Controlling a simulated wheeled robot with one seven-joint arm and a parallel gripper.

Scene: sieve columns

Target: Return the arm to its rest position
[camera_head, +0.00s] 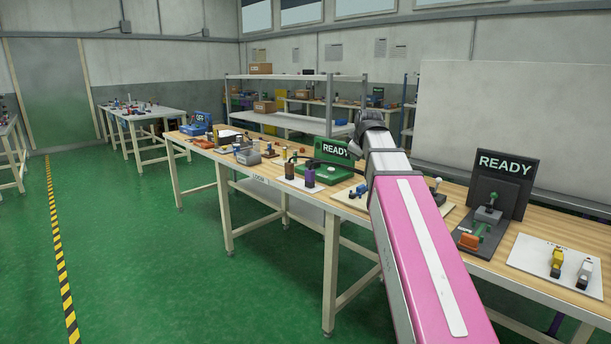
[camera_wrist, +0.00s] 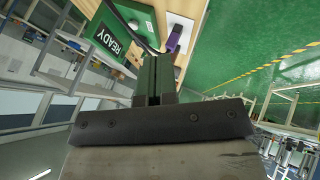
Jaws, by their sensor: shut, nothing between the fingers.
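My arm, with its pink link, reaches forward and up over the long wooden workbench (camera_head: 240,172) in the head view. It ends in a dark wrist above the bench. My gripper (camera_wrist: 154,72) shows in the wrist view with its two dark fingers pressed together and nothing between them. It is clear of the things on the bench. The wrist view is tilted, with a green READY station (camera_wrist: 110,42) and a purple-topped item (camera_wrist: 175,36) beyond the fingers. I cannot make out the fingers clearly in the head view.
The green READY station (camera_head: 314,158) stands left of my arm. A dark READY station (camera_head: 502,182) and a white board (camera_head: 540,256) with yellow and white fittings stand to the right. A shelf rack (camera_head: 290,77) is behind. The green floor (camera_head: 150,270) at left is open.

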